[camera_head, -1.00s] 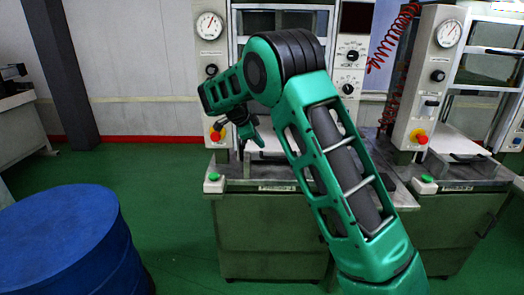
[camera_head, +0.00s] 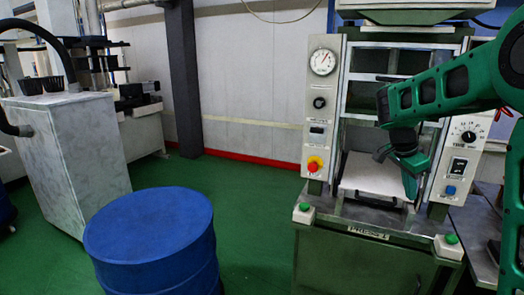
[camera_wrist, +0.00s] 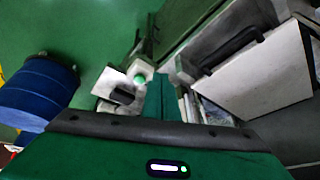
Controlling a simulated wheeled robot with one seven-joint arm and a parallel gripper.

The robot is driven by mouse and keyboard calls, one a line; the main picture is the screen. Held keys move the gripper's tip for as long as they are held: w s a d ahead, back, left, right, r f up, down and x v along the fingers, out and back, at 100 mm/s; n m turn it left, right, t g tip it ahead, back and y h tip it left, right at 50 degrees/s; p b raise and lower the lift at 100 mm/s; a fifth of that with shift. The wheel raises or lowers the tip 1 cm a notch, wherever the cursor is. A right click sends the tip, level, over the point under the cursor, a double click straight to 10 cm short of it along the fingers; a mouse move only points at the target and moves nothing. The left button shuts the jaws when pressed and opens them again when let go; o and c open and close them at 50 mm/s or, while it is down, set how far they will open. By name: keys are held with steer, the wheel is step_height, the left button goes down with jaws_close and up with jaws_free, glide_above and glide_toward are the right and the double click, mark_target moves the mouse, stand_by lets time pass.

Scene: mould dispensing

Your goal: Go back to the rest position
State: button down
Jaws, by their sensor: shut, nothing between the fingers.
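My gripper (camera_head: 408,175) is at the end of my green arm, in front of the press (camera_head: 375,185) on the right of the head view. It points down above the press's white plate (camera_head: 365,176). In the wrist view my gripper (camera_wrist: 163,85) shows as a green finger shape at the middle, shut with nothing held. The white plate (camera_wrist: 262,85) lies to its right there, apart from it.
A blue drum (camera_head: 150,235) stands on the green floor at front left; it also shows in the wrist view (camera_wrist: 38,90). A grey cabinet (camera_head: 68,155) with a black hose is at far left. The floor between drum and press is clear.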

steer(key=s+d+f+n+g+y, duration=0.15)
steer(key=s+n, duration=0.35)
steer(key=s, duration=1.6)
steer(key=s+a+f+n+y, duration=0.1)
steer(key=s+a+f+n, duration=0.1)
steer(key=s, duration=0.6)
steer(key=s+a+f+n+y, duration=0.2)
steer(key=s+n, duration=0.1)
steer(key=s, duration=0.5)
steer(key=shift+a+f, duration=0.15)
steer(key=shift+a, duration=0.25)
